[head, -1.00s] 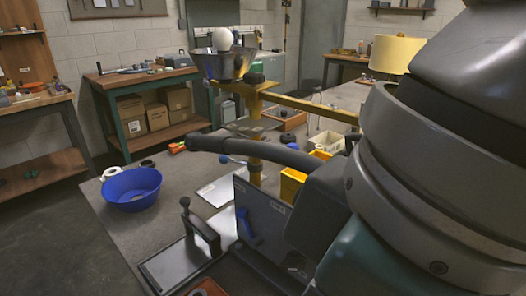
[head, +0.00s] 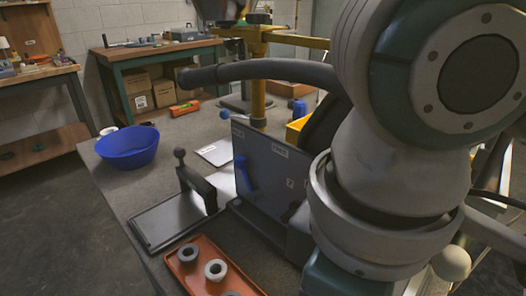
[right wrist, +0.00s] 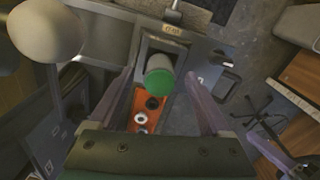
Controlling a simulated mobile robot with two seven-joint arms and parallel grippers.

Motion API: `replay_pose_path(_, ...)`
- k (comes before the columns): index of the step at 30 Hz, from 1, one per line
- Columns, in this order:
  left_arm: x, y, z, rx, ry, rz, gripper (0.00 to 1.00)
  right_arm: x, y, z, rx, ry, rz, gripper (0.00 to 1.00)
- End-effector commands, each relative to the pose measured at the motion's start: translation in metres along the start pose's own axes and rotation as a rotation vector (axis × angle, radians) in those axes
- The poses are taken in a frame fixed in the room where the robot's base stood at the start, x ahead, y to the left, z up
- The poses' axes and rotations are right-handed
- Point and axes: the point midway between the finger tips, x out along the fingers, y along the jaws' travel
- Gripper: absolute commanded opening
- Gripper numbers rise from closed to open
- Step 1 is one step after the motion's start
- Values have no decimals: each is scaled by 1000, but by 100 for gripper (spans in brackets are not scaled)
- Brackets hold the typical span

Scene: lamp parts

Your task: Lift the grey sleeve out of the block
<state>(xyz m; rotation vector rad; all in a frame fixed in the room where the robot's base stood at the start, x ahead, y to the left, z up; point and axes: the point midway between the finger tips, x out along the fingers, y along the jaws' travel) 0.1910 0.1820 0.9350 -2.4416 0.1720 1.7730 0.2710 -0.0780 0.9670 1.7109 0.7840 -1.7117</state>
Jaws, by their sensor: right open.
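In the right wrist view, a pale grey cylinder with a green round end (right wrist: 159,82) sits at a square opening in a grey block (right wrist: 152,46). I take the cylinder for the grey sleeve, but cannot tell how deep it sits. My right gripper (right wrist: 159,73) is open, with one finger on each side of the cylinder and visible gaps between. I cannot judge its height above the cylinder. In the head view my right arm fills the right side and its gripper is hidden. My left gripper is not in view.
An orange tray (head: 240,282) with several ring-shaped parts lies at the table's near edge. Behind it are a dark plate with an upright handle (head: 205,188), a grey upright panel (head: 270,170) and a blue bowl (head: 128,150).

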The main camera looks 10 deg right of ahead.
Motion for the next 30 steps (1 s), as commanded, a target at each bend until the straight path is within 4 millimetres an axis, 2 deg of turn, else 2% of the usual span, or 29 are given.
replay_pose_path(3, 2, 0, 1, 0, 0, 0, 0, 10, 0, 0, 0, -1, 0, 82)
replay_pose_path(10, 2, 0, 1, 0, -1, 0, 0, 10, 0, 0, -1, 1, 0, 80)
replay_pose_path(30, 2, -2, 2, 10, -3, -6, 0, 9, 0, 0, 0, 1, 1, 4)
